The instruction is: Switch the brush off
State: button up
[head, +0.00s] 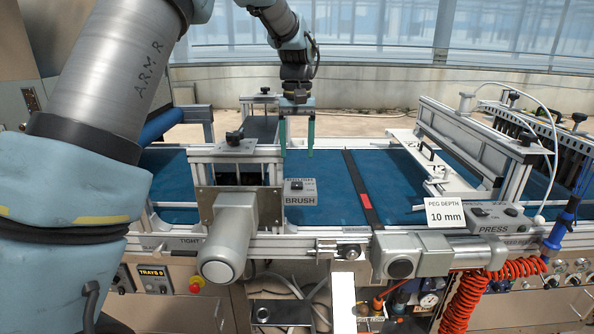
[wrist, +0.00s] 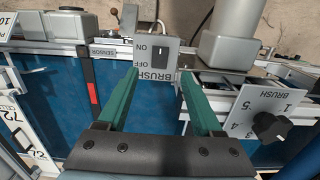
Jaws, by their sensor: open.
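The brush switch box (head: 301,192) is a small grey box with a dark switch on top and the label BRUSH, beside the blue belt. In the wrist view the box (wrist: 151,58) appears upside down, with ON and OFF marks beside its small black switch (wrist: 160,53). I cannot tell which way the switch is set. My gripper (head: 297,152) points down with two green fingers, open and empty, above the belt and behind the box. In the wrist view my gripper (wrist: 158,76) has its fingertips on either side of the BRUSH label, apart from the box.
A grey motor (head: 230,240) and the brush frame (head: 235,152) stand left of the box. A black adjusting knob (wrist: 271,127) is near the right finger in the wrist view. A PEG DEPTH sign (head: 445,212) and PRESS box (head: 497,217) are farther right. Open belt (head: 335,190) lies between.

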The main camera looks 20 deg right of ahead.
jog(key=shift+r, duration=1.5)
